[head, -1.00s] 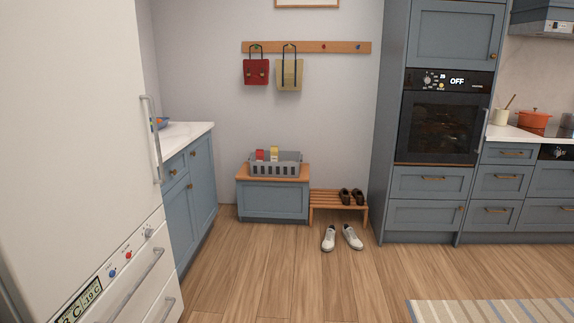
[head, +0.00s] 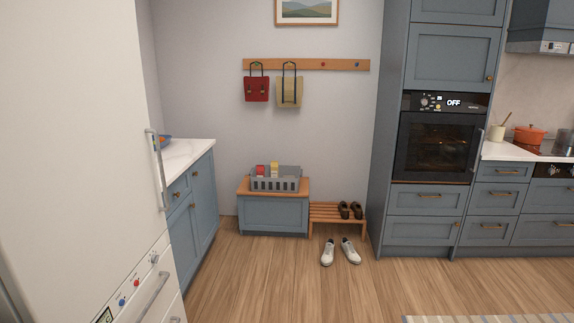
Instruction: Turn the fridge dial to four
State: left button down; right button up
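The white fridge (head: 75,130) fills the left side of the head view, seen at an angle. Its upper door has a long vertical handle (head: 158,170). Low on its front is a strip with a red button (head: 136,283), a blue button (head: 122,301) and a small silver dial (head: 154,258). The dial is too small to read any number or pointer. A display (head: 104,316) is partly cut off at the bottom edge. A drawer handle (head: 152,296) is below the strip. Neither of my grippers shows.
A blue cabinet with white top (head: 190,155) stands beyond the fridge. White shoes (head: 328,252) lie before a shoe rack (head: 322,212). An oven (head: 436,148) is at right. The wooden floor (head: 290,285) is clear in front.

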aim_at(154, 259)
jog(key=i+j, duration=0.1)
jog(key=i, duration=0.5)
jog(key=u, duration=0.4)
jog(key=i+u, duration=0.1)
jog(key=u, duration=0.75)
jog(key=l+u, duration=0.1)
jog(key=u, duration=0.35)
jog(key=i+u, duration=0.1)
jog(key=u, duration=0.3)
